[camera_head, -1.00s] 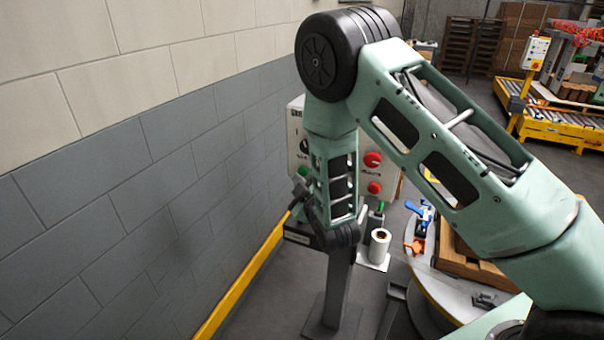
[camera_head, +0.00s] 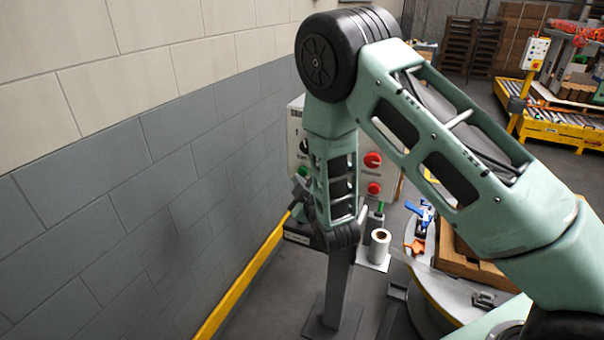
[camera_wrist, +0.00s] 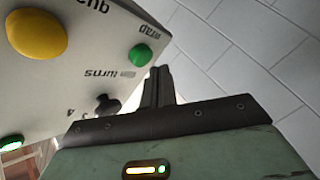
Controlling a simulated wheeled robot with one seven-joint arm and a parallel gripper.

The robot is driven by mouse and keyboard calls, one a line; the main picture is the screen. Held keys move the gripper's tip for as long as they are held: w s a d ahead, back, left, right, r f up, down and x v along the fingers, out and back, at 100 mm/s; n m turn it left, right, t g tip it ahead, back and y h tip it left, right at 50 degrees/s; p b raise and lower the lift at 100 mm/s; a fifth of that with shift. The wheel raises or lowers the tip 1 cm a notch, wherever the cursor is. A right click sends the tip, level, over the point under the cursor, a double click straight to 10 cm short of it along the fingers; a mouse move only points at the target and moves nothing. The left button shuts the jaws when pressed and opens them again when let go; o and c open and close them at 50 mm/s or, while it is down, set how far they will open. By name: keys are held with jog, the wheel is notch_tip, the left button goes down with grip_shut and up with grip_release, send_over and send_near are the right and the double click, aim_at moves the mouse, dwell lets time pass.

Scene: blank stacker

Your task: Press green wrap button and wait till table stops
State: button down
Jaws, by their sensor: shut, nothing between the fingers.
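The control panel (camera_head: 297,128) stands on a post beside the wall. In the wrist view its white face (camera_wrist: 80,72) shows the green wrap button (camera_wrist: 140,54), a large yellow button (camera_wrist: 37,35) and a black turns knob (camera_wrist: 107,104). My gripper (camera_wrist: 162,72) is shut and empty. Its fingertips are just beside the green button in the wrist picture, to its right and slightly below; I cannot tell that they touch it. In the head view my arm hides part of the panel, and a green button (camera_head: 303,171) shows at its left.
Two red buttons, the upper (camera_head: 372,159) and lower (camera_head: 374,188), are at the panel's right. A white roll (camera_head: 380,243) stands below. The round table (camera_head: 432,292) carries cardboard (camera_head: 462,262). The wall (camera_head: 150,190) is close on the left, with a yellow rail (camera_head: 240,285).

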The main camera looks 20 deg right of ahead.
jog(key=shift+w+d, duration=0.1)
jog(key=shift+w, duration=0.05)
dwell(0.8)
jog(key=shift+w+d, duration=0.15)
jog(key=shift+d, duration=0.05)
